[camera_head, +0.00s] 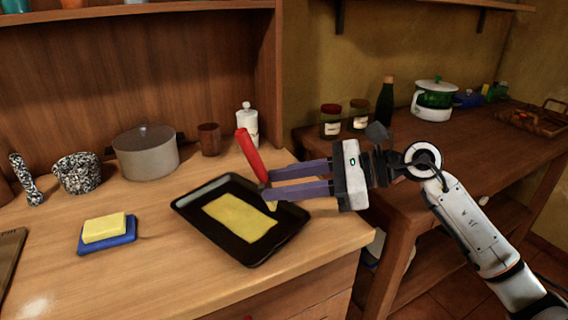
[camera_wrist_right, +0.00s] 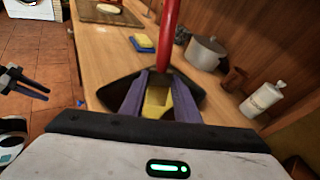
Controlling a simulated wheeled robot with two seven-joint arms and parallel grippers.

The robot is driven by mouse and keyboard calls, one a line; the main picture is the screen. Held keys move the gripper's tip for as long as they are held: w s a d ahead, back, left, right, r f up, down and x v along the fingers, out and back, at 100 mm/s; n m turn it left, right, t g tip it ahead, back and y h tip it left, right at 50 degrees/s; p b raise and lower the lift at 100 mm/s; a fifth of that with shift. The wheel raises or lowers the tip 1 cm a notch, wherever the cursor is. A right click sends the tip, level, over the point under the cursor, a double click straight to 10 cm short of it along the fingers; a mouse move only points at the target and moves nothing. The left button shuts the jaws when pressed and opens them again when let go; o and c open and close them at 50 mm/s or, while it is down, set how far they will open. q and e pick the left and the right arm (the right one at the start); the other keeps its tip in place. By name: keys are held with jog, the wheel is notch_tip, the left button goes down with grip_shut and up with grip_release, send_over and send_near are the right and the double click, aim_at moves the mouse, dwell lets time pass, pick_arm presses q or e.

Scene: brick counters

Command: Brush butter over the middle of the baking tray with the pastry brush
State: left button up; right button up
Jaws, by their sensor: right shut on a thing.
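The black baking tray (camera_head: 190,204) lies on the wooden counter with a flat yellow patch (camera_head: 240,221) across its middle. My right gripper (camera_head: 265,184) is shut on the pastry brush (camera_head: 248,152), whose red handle tilts up and left. Its pale yellow bristles (camera_head: 272,206) point down at the patch's right end; whether they touch cannot be told. In the right wrist view the red handle (camera_wrist_right: 169,35) rises between the fingers. The yellow butter block (camera_head: 104,227) sits on a blue dish (camera_head: 122,238) left of the tray. My left gripper (camera_wrist_right: 28,84) shows at the left edge there, its fingers apart and empty.
A grey pot (camera_head: 146,155), speckled mortar (camera_head: 77,174), pestle (camera_head: 26,180), brown cup (camera_head: 209,139) and white bottle (camera_head: 247,125) stand behind the tray. A board (camera_head: 10,258) lies at far left.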

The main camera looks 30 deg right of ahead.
notch_tip(320, 180, up, 3)
jog(key=shift+f+p, duration=0.15)
jog(key=shift+p, duration=0.35)
jog(key=shift+f, duration=0.1)
